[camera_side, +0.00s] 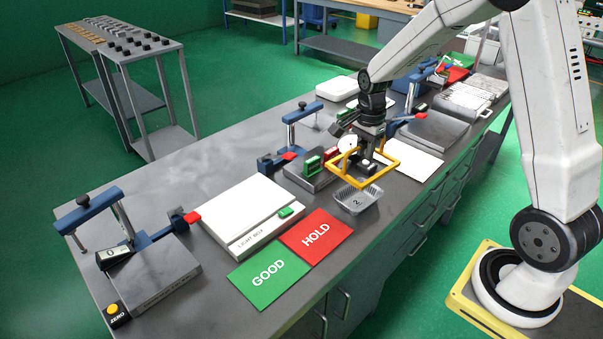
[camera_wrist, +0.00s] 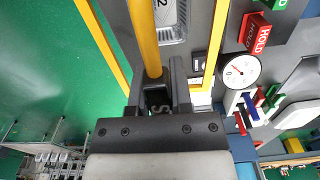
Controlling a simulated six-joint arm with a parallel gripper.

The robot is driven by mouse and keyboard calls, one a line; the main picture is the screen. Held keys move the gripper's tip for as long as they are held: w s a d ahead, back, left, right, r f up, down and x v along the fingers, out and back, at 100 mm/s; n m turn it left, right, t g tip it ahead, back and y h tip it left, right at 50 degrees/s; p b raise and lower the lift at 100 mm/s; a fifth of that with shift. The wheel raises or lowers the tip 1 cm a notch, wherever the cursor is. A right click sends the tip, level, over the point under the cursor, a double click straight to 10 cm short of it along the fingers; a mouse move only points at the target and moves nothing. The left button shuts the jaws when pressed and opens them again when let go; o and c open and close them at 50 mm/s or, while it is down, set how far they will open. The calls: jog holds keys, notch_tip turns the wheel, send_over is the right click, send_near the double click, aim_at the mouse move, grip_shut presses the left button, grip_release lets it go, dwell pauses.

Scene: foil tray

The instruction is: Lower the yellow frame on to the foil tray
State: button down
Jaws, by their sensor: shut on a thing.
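The yellow frame (camera_side: 382,176) is an open rectangle with a raised handle bar. My gripper (camera_side: 367,160) is shut on that bar and holds the frame up. In the wrist view the yellow frame's bar (camera_wrist: 146,40) runs between the fingers of my gripper (camera_wrist: 157,88). The foil tray (camera_side: 373,200), marked with a 2, sits near the bench's front edge. In the side view the frame overlaps the tray's back edge. The foil tray (camera_wrist: 172,36) shows partly in the wrist view, the bar hiding some of it. The gap between frame and tray is hard to judge.
A red HOLD card (camera_side: 316,236) and green GOOD card (camera_side: 268,272) lie left of the tray, by a white light box (camera_side: 250,212). A round dial (camera_wrist: 241,71) stands near the frame. Blue clamps (camera_side: 300,118) rise behind.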

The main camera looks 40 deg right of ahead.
jog(key=shift+f, duration=0.25)
send_over(358, 202)
jog(key=shift+f, duration=3.85)
jog(key=shift+a+f, duration=0.1)
jog(key=shift+f, duration=2.15)
dwell(0.8)
jog(key=shift+c, duration=2.2)
grip_release()
jog(key=shift+r, duration=0.1)
